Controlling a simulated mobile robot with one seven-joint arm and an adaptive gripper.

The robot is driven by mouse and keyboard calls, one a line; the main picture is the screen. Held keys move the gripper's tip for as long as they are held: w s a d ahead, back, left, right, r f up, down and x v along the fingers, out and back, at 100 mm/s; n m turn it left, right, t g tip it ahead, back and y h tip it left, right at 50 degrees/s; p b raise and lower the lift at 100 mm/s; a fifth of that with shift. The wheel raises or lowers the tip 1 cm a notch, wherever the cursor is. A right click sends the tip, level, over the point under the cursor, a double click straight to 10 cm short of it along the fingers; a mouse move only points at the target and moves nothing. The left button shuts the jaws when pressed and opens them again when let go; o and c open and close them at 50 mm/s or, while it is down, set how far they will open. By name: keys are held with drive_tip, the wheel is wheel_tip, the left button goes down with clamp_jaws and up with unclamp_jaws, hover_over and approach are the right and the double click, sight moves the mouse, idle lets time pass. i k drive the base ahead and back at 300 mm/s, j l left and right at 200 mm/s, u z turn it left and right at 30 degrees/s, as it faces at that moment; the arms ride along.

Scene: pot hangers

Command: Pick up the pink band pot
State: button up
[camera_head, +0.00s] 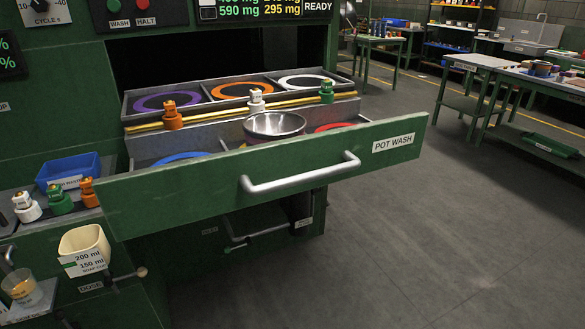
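A shiny steel pot (274,122) sits upright in the front middle part of the open green drawer (205,200) labelled POT WASH. The drawer's front panel hides its lower part. A thin pinkish-purple edge shows below its rim, but I cannot tell whether this is a band on the pot or a ring under it. No other pot shows in the drawer. My gripper is not in view.
Rings in purple (168,100), orange (243,89), white (307,81), blue (181,158) and red (333,127) mark other compartments. Small bottles (172,116) stand along the yellow divider. A grey handle (300,175) juts from the drawer. The floor at right is clear.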

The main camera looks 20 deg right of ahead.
sight(262, 127)
drive_tip(key=i+l+z, duration=0.1)
drive_tip(key=z, duration=1.35)
drive_tip(key=i+j+z, duration=0.15)
drive_tip(key=i, duration=0.6)
drive_tip(key=j, duration=0.7)
